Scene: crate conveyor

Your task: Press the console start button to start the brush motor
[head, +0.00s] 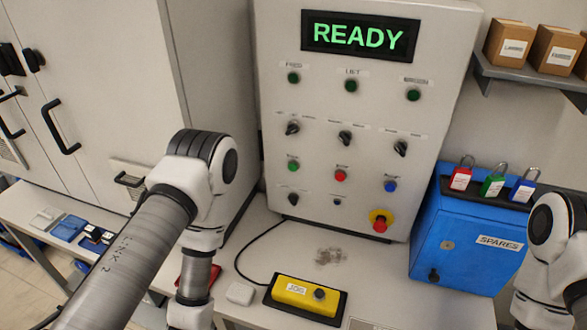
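The console (352,117) is a light grey upright panel in the middle of the head view, with a display (360,36) reading READY in green. Its lower button row has a green button (293,166) at left, a red button (340,176) and a blue button (390,186). The small labels are too blurred to read surely, so I cannot tell from them which is start. My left arm stands left of the console and bends down out of the bottom edge. My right arm is at the right edge. Neither gripper shows.
A red emergency stop (380,224) on yellow sits low on the console, under several black selector knobs. A yellow JOG box (305,295) with a cable lies on the worktop (250,262). A blue SPARES box (465,245) with padlocks stands at right, below shelved cartons (509,43).

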